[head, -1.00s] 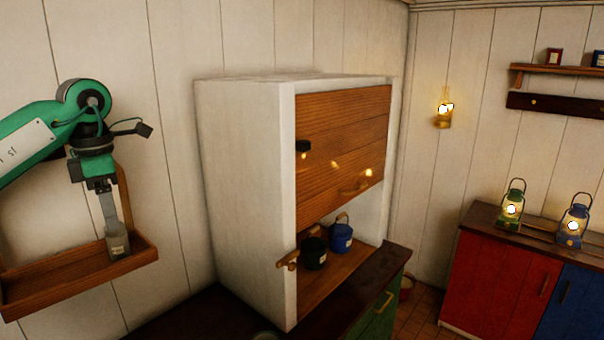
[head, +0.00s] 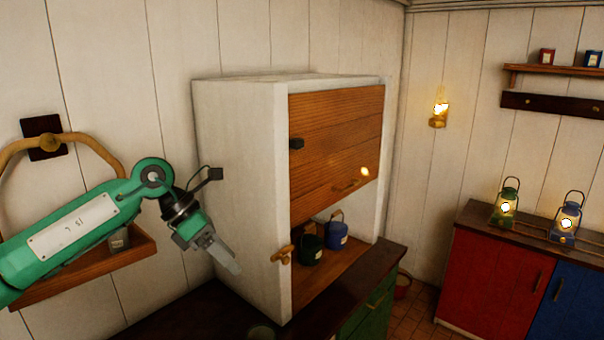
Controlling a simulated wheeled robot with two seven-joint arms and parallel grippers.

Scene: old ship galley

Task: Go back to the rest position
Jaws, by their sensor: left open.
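My left gripper (head: 224,258) is in the head view, in front of the white cabinet's left side and above the dark counter. Its fingers point down and to the right, with nothing between them. A small grey tin (head: 119,239) stands on the wooden wall shelf (head: 85,274) behind my left arm, apart from the gripper. My right gripper is not in view.
The white cabinet (head: 240,180) stands on the dark counter (head: 190,312), its wooden door (head: 335,135) raised partway. Inside are a dark green pot (head: 311,250) and a blue pot (head: 336,236). Lit green (head: 505,208) and blue (head: 566,222) lanterns stand right.

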